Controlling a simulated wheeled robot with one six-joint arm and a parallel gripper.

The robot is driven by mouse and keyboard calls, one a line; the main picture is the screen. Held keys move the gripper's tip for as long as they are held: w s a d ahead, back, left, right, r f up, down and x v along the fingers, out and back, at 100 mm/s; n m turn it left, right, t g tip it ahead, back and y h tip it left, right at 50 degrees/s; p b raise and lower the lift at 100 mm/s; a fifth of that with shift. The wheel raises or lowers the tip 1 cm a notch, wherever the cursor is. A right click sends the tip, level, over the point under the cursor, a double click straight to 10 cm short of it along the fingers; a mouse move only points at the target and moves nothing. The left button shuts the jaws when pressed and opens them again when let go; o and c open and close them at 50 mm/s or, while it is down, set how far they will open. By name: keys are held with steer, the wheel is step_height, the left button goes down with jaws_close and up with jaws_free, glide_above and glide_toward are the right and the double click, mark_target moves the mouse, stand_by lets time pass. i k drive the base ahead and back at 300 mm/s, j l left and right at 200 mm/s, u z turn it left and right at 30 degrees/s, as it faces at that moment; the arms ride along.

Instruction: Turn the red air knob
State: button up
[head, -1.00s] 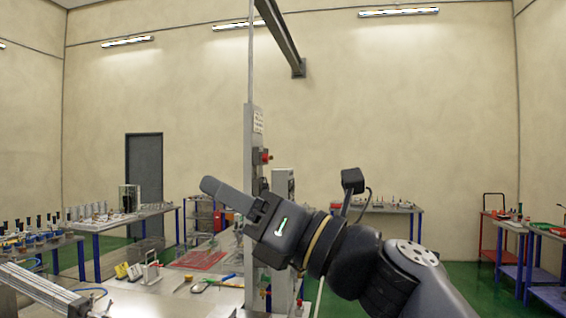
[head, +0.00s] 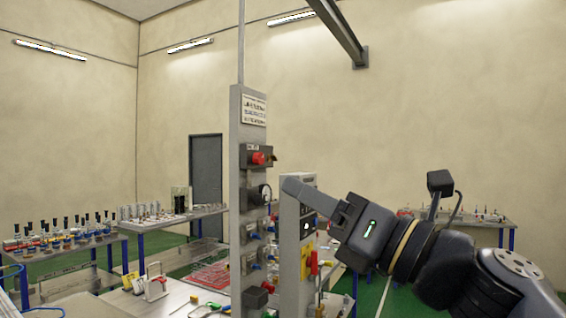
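A red knob (head: 258,158) sits on a dark box near the top of a tall grey panel post (head: 240,110), below a white sign. A second small red part (head: 267,287) sits on a dark box low on the same post; I cannot tell its exact shape. My gripper (head: 290,187) is right of the post and lower than the upper red knob, apart from it in the picture. It points left. I see its fingers from the side, so the gap between them does not show. Nothing held shows at its tip.
Below the red knob the post carries a gauge (head: 264,195) and several blue-handled valves. A grey cabinet (head: 292,262) with red and yellow handled tools stands close behind, under my gripper. A bench with bottles (head: 75,240) is at left. A ceiling beam (head: 340,30) hangs above.

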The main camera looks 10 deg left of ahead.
mark_target(258, 158)
steer(key=i+j, duration=0.15)
steer(key=i, duration=0.65)
steer(key=i+j, duration=0.15)
steer(key=i, duration=0.7)
steer(key=j+u, duration=0.05)
